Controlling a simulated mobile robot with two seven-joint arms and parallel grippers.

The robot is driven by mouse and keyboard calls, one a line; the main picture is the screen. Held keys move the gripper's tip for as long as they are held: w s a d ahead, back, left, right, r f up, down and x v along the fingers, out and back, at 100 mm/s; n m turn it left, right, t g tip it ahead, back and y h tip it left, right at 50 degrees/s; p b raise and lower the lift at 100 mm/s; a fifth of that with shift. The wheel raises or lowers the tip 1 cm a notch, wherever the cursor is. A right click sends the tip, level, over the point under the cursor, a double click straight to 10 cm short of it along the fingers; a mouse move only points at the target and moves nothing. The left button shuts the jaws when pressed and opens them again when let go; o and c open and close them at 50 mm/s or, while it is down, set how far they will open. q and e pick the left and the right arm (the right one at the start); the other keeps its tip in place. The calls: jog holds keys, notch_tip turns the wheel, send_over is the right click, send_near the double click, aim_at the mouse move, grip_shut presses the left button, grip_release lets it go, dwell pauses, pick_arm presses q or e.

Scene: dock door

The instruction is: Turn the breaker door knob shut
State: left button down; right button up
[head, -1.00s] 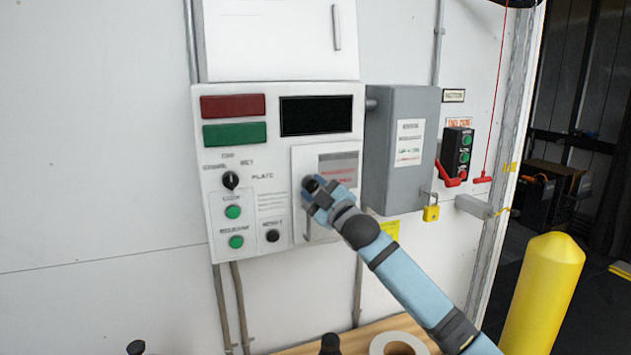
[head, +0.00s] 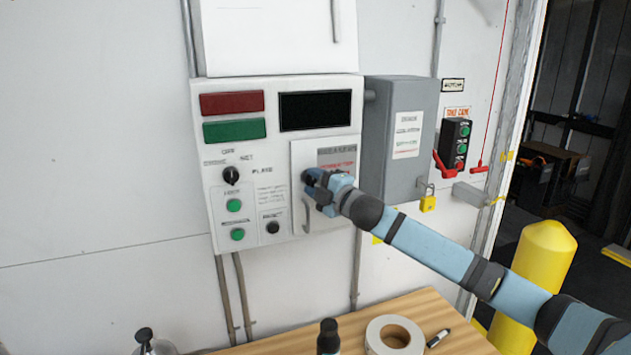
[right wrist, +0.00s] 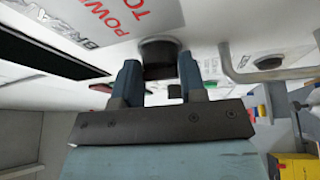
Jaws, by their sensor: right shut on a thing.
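The breaker door (head: 304,154) is the small white panel with a red-lettered label on the right part of the control box. It looks flush with the box front. Its knob is mostly hidden by my right gripper (head: 315,180) in the head view. In the right wrist view the black round knob (right wrist: 158,48) stands out from the white door, and the right gripper (right wrist: 160,88) is shut on it, a blue finger on each side. I cannot make out the knob's turn angle. My left gripper is not in view.
A bent handle (head: 306,214) sits just below the knob. A grey box (head: 400,165) with a yellow padlock (head: 428,204) stands out to the right. Below are a wooden table (head: 400,312), tape roll (head: 394,335) and dark bottle (head: 328,338). A yellow bollard (head: 540,265) stands at right.

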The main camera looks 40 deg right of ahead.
dwell(0.3)
jog(key=o, duration=0.9)
jog(key=shift+w, duration=0.1)
jog(key=shift+f, duration=0.1)
jog(key=shift+s+f, duration=0.1)
jog(key=shift+s, duration=0.25)
jog(key=s+b, duration=0.1)
jog(key=s, duration=0.3)
jog(key=s+d+f+b, duration=0.1)
jog(key=s+b, duration=0.1)
jog(key=s, duration=0.2)
jog(key=s+d+b, duration=0.1)
jog(key=s+b, duration=0.1)
jog(key=s, duration=0.3)
jog(key=shift+f, duration=0.25)
